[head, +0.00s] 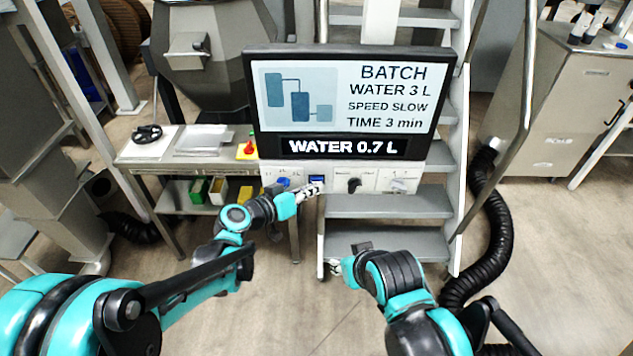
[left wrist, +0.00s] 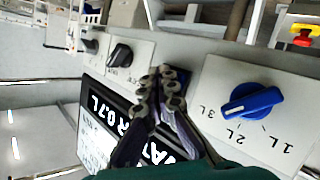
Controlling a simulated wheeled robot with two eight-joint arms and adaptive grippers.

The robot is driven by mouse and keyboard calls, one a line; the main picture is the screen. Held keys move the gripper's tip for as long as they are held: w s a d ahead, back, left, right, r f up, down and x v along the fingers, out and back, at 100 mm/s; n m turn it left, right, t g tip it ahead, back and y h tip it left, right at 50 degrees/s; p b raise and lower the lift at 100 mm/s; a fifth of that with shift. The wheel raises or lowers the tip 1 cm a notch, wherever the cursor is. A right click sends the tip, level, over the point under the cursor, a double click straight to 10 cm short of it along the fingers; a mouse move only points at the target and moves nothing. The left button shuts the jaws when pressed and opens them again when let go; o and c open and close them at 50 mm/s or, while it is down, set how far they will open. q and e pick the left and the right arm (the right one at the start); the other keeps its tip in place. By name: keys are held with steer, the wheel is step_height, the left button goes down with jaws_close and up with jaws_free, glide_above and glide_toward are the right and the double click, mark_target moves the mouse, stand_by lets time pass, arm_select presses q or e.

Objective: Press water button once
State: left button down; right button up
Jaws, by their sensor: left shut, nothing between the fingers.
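The control panel (head: 335,187) sits below the screen. A blue water button (head: 317,179) is on it, between a blue knob (head: 284,183) and a black knob (head: 354,185). My left gripper (head: 314,188) is shut and empty, its tips at the panel just below the button. In the left wrist view the shut fingers (left wrist: 160,88) largely cover the button area; I cannot tell whether they touch it. The blue knob (left wrist: 250,102), marked 1L, 2L, 3L, is beside them. My right gripper (head: 334,267) is low in front of the steps; its opening is unclear.
The screen (head: 350,100) reads batch water 3 L, speed slow, time 3 min, and water 0.7 L. A red emergency button (head: 247,149) is on the bench (head: 150,163) at left. Metal steps (head: 388,205) stand behind the panel. A black hose (head: 490,230) lies at right.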

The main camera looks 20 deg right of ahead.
arm_select(q)
steer(key=shift+s+a, duration=0.15)
steer(key=shift+s, duration=0.45)
steer(key=shift+s, duration=0.1)
steer(key=s, duration=0.2)
steer(key=s+a, duration=0.1)
steer(key=s, duration=0.1)
steer(key=shift+s+a, duration=0.2)
steer(key=shift+s, duration=0.15)
stand_by(0.5)
steer(key=s+a+n+y, duration=0.2)
steer(key=s+a+y, duration=0.2)
steer(key=a, duration=0.6)
steer(key=s+a+f+n+y, duration=0.1)
steer(key=s+a+y, duration=0.3)
steer(key=a, duration=0.7)
steer(key=s+a+f+n+y, duration=0.1)
steer(key=s+a+n+y, duration=0.2)
steer(key=s+a, duration=0.4)
steer(key=a+y, duration=0.1)
steer(key=a, duration=0.2)
steer(key=shift+a+f+g+y, duration=0.2)
steer(key=shift+a+g+y, duration=0.1)
